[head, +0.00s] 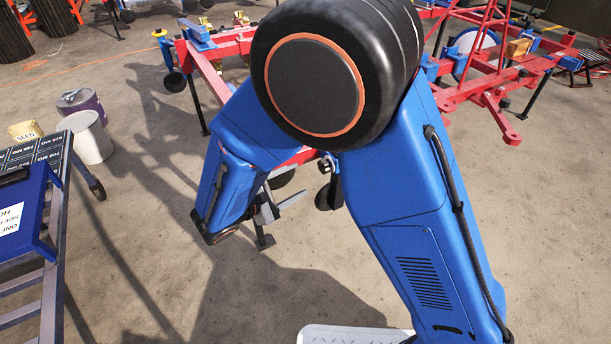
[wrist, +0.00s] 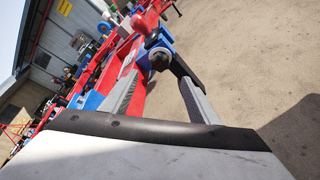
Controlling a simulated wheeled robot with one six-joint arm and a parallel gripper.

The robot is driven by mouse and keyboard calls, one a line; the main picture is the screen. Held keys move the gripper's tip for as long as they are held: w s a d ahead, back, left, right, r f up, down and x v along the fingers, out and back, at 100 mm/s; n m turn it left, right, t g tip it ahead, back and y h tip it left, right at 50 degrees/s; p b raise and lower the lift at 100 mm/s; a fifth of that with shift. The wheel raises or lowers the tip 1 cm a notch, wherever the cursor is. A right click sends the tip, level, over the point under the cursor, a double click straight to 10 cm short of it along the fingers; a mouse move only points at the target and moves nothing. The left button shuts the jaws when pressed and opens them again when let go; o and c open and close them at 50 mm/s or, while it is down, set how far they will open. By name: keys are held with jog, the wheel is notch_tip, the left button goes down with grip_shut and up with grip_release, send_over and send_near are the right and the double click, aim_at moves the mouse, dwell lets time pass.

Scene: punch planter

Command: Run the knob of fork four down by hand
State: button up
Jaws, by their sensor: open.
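In the wrist view a round grey knob-like part (wrist: 160,58) sits on a blue bracket (wrist: 155,42) at the end of a red planter bar. I see no number on it, so I cannot tell if this is fork four. My gripper (wrist: 159,82) is open, its two grey fingers pointing toward the knob, apart from it and with nothing between them. In the head view my gripper (head: 279,208) shows small below my blue arm, near the red frame (head: 212,75). My arm hides much of the frame there.
At left stand a trolley with a blue bin (head: 25,215), a white bucket (head: 88,138), a purple can (head: 80,103) and a box marked SEED (head: 25,132). More red frame (head: 500,85) extends at back right. The concrete floor at right is clear.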

jog(key=shift+v, duration=2.55)
jog(key=shift+s, duration=0.1)
jog(key=v, duration=1.7)
jog(key=shift+a, duration=0.1)
jog(key=n+g+y, duration=0.4)
jog(key=n+g, duration=0.3)
jog(key=g, duration=0.4)
send_near(320, 165)
jog(key=x, duration=0.8)
jog(key=shift+d+f, duration=0.15)
jog(key=shift+d, duration=0.05)
jog(key=shift+c, duration=0.6)
jog(key=c, duration=0.9)
